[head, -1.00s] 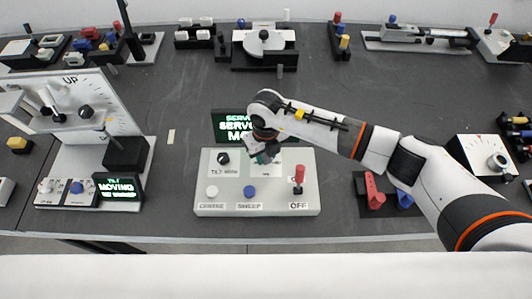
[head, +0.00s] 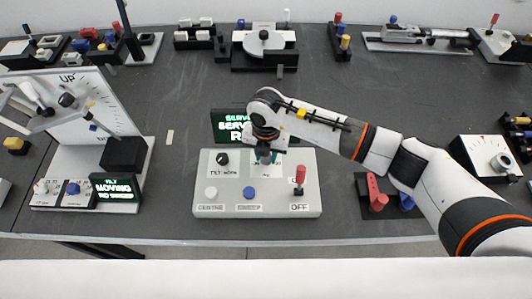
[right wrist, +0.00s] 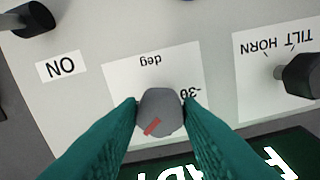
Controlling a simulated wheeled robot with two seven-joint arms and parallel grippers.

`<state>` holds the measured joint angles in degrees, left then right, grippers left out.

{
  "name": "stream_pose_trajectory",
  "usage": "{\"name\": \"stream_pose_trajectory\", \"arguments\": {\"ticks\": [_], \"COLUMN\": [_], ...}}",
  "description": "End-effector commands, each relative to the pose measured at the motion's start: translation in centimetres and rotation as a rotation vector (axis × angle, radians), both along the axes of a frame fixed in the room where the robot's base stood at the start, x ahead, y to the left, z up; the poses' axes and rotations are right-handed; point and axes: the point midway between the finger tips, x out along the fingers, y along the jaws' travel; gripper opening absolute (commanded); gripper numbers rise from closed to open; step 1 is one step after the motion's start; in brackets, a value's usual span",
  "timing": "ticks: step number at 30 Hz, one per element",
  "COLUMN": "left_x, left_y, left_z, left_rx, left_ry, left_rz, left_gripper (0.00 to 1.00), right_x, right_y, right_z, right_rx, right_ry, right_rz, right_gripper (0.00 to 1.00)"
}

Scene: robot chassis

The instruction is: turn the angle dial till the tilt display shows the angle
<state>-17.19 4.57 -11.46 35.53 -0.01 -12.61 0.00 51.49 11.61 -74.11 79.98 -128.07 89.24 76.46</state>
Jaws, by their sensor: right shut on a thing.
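The angle dial (right wrist: 158,112) is a grey knob with a red mark, on a white card printed "deg" and "-30". In the right wrist view the red mark points toward the lower left. My right gripper (right wrist: 160,104) is shut on the dial, with one teal finger on each side. In the head view the right gripper (head: 265,150) comes down over the panel (head: 225,187) and mostly hides the dial. My left gripper is not in view.
A second display (head: 229,127) behind the panel reads "SERVO", partly hidden by my arm. The panel also has a black tilt-horn knob (head: 222,158), white and blue buttons and a red lever (head: 300,174). A tilt rig (head: 85,105) stands at the left.

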Motion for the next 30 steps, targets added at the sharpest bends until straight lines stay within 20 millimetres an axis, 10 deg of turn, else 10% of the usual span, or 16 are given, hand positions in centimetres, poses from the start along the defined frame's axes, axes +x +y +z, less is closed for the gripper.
{"name": "stream_pose_trajectory", "arguments": {"ticks": [18,19,22,30], "left_x": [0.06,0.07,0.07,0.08], "left_y": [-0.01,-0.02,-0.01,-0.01], "left_z": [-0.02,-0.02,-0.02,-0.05], "left_rx": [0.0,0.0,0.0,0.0], "left_ry": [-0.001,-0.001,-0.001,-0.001], "left_rz": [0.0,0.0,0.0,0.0], "left_gripper": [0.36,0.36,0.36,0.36], "right_x": [0.05,0.06,0.05,0.03], "right_y": [0.03,0.03,0.03,0.02], "right_z": [0.08,0.08,0.07,0.06], "right_rx": [0.001,0.001,0.001,0.001], "right_ry": [-0.001,-0.001,-0.001,-0.001], "right_rz": [-0.039,-0.038,-0.038,-0.038], "right_gripper": [0.09,0.37,0.53,0.54]}}
